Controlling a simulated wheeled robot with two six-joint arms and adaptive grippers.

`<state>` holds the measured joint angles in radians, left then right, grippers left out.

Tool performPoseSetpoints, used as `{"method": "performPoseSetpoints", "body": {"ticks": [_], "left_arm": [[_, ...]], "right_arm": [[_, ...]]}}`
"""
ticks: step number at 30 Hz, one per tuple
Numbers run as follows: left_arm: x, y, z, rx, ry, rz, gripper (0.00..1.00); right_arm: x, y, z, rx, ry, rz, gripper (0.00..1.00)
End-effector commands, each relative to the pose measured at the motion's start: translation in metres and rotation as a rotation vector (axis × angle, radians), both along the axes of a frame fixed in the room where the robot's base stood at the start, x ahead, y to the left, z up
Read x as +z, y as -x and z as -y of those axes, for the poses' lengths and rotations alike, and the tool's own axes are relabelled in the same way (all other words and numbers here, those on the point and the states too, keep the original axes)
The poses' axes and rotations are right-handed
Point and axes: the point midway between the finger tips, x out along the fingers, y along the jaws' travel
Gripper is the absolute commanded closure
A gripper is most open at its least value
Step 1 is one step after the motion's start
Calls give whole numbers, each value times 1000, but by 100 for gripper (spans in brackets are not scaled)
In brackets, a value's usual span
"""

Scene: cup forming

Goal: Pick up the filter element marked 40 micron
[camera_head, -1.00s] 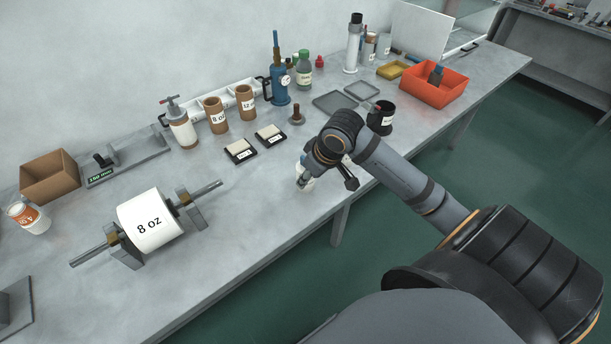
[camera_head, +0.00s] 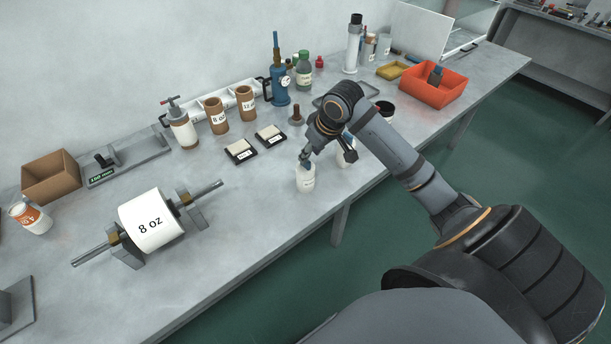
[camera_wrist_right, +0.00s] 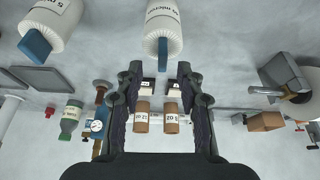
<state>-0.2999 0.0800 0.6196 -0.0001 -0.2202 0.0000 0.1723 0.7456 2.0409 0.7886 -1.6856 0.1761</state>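Two white cylindrical filter elements with blue ends stand on the bench in the head view: the nearer one (camera_head: 306,179) and another (camera_head: 346,158) partly behind my right gripper (camera_head: 327,156). In the right wrist view, one element (camera_wrist_right: 163,22) lies just beyond the fingertips, roughly centred, its label ending in "micron" with the number hard to read. Another element (camera_wrist_right: 58,16), marked 5 micron, is at the upper left. My right gripper (camera_wrist_right: 158,70) is open, its fingers apart with nothing held between them. My left gripper is not in view.
Two small labelled black-and-white blocks (camera_head: 240,151) lie left of the gripper. Brown cups (camera_head: 216,116), a blue pump (camera_head: 280,84) and a grey tray (camera_head: 335,101) stand behind. A large 8 oz roller (camera_head: 151,219) is at left.

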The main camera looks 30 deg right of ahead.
Motion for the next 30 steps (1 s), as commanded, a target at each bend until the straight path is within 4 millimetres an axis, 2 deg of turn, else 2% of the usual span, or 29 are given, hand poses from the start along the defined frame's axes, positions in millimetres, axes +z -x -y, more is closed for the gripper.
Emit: {"method": "performPoseSetpoints", "body": {"ticks": [3, 7, 15, 24, 30], "left_arm": [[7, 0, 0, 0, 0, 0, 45], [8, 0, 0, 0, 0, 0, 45], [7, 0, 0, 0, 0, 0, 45], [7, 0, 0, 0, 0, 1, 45], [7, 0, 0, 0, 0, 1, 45]], "right_arm": [[-20, -4, -6, -2, -8, -5, 62], [-38, -11, -6, -1, -4, -3, 62], [-43, -13, -5, 0, 0, -1, 62], [-42, -13, -6, 0, 0, -1, 100], [-42, -13, -6, 0, 0, -1, 100]]}}
